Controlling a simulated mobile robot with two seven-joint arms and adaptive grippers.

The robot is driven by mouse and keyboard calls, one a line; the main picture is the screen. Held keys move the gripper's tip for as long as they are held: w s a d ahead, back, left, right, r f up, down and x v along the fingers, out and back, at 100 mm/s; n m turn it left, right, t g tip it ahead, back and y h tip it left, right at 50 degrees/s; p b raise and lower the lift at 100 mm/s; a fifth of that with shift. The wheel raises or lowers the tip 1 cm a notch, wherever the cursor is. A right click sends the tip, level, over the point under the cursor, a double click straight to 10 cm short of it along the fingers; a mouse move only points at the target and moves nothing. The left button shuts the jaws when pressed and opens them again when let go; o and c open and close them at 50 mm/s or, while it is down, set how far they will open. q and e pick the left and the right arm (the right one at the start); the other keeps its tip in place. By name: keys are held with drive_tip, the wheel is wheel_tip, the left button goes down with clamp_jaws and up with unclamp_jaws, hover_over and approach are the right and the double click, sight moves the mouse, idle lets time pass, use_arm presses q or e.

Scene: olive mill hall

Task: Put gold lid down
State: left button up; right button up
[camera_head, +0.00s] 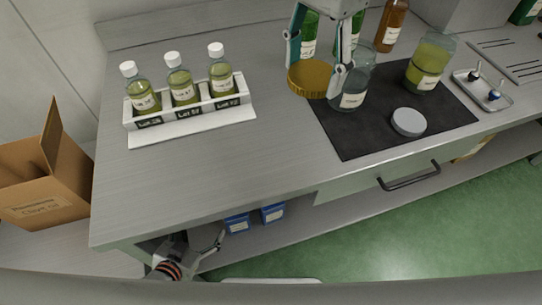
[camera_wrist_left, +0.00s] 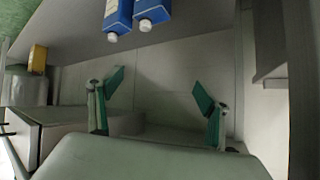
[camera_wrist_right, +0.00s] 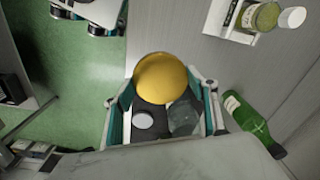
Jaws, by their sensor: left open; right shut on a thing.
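The gold lid (camera_head: 309,78) is between the fingers of my right gripper (camera_head: 318,65), which is shut on it. In the right wrist view the gold lid (camera_wrist_right: 163,79) fills the gap between the fingertips. In the head view it appears just left of a clear jar (camera_head: 352,97), near the dark mat's (camera_head: 345,141) left edge; I cannot tell whether it touches the counter. My left gripper (camera_head: 195,262) is open and empty, low in front of the counter. The left wrist view shows its two fingers (camera_wrist_left: 160,100) spread apart.
A grey lid (camera_head: 408,122) lies on the mat, with a jar of green-yellow oil (camera_head: 424,76) behind it. A white rack (camera_head: 189,119) with three bottles stands on the left. Tall bottles, including a brown one (camera_head: 391,27), stand behind. The counter (camera_head: 262,150) between rack and mat is clear.

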drive_tip(key=s+a+r+m+b, duration=0.1)
drive_tip(key=s+a+m, duration=0.15)
drive_tip(key=a, duration=0.35)
drive_tip(key=m+b, duration=0.1)
drive_tip(key=b, duration=0.1)
hover_over(272, 154)
wheel_tip(272, 154, down, 15)
drive_tip(key=shift+f, duration=0.1)
use_arm(q)
drive_tip(key=shift+a+f, duration=0.2)
drive_tip(key=shift+f, duration=1.3)
use_arm(e)
drive_tip(key=shift+f, duration=2.15)
use_arm(q)
drive_tip(key=shift+s, duration=0.1)
use_arm(e)
drive_tip(key=shift+f, duration=0.1)
drive_tip(key=o, duration=1.2)
